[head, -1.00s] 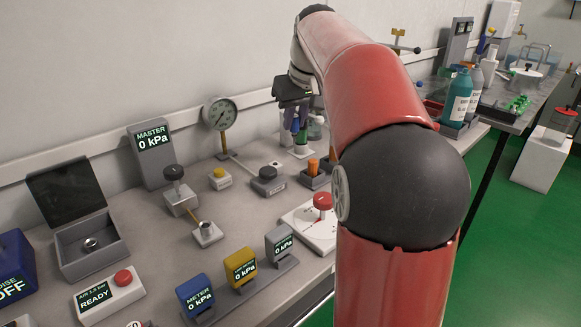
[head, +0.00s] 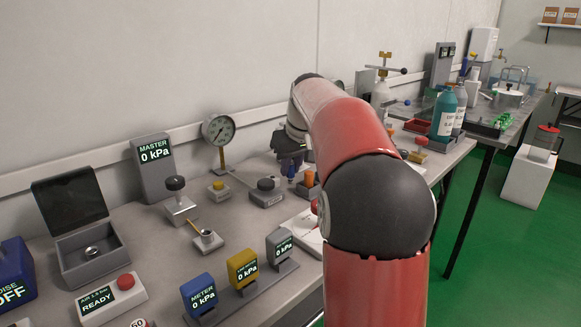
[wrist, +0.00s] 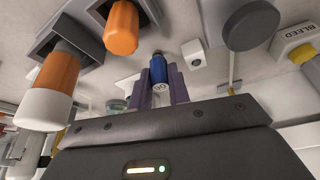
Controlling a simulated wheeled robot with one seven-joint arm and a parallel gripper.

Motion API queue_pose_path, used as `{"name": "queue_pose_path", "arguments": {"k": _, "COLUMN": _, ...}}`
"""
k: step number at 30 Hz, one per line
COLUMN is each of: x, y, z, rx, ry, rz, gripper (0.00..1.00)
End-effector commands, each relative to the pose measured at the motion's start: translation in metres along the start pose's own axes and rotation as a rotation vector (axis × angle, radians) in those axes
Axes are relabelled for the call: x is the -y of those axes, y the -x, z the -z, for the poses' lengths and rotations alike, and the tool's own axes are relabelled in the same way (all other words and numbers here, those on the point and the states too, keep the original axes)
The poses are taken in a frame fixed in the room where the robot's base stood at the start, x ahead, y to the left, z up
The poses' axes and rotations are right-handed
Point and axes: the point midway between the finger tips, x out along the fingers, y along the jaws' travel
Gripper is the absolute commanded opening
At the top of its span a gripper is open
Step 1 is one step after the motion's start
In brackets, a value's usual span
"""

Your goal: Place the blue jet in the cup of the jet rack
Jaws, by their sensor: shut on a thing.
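The blue jet (wrist: 158,72) is upright between the two purple fingers of my gripper (wrist: 161,88) in the wrist view. My gripper (head: 290,164) is shut on it. In the head view the blue jet (head: 291,173) hangs below the gripper, left of an orange piece. A dark grey rack with square cups (wrist: 82,20) lies at the top left of the wrist view; it also shows in the head view (head: 304,191). One orange piece (wrist: 122,28) stands in a cup. I cannot tell whether the jet touches anything; my arm hides part of the rack.
An orange piece with a white end (wrist: 52,85) is near my gripper in the wrist view. Bottles (head: 446,113) stand at the right.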

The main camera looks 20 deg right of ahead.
Motion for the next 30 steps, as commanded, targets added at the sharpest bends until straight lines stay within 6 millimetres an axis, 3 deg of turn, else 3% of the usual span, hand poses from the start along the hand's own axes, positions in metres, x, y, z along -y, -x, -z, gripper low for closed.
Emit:
{"name": "queue_pose_path", "arguments": {"k": 1, "x": 0.000, "y": -0.003, "z": -0.001, "rx": 0.001, "ry": 0.000, "rz": 0.000, "gripper": 0.00}}
{"name": "queue_pose_path", "arguments": {"k": 2, "x": 0.000, "y": -0.003, "z": -0.001, "rx": 0.001, "ry": 0.000, "rz": 0.000, "gripper": 0.20}}
{"name": "queue_pose_path", "arguments": {"k": 4, "x": 0.000, "y": -0.002, "z": -0.001, "rx": 0.000, "ry": 0.000, "rz": 0.000, "gripper": 0.27}}
{"name": "queue_pose_path", "arguments": {"k": 12, "x": 0.000, "y": -0.001, "z": 0.000, "rx": 0.000, "ry": 0.000, "rz": 0.000, "gripper": 0.27}}
{"name": "queue_pose_path", "arguments": {"k": 16, "x": 0.000, "y": 0.009, "z": 0.001, "rx": -0.003, "ry": 0.000, "rz": -0.001, "gripper": 0.27}}
{"name": "queue_pose_path", "arguments": {"k": 30, "x": 0.000, "y": 0.102, "z": 0.002, "rx": -0.002, "ry": 0.000, "rz": 0.000, "gripper": 0.27}}
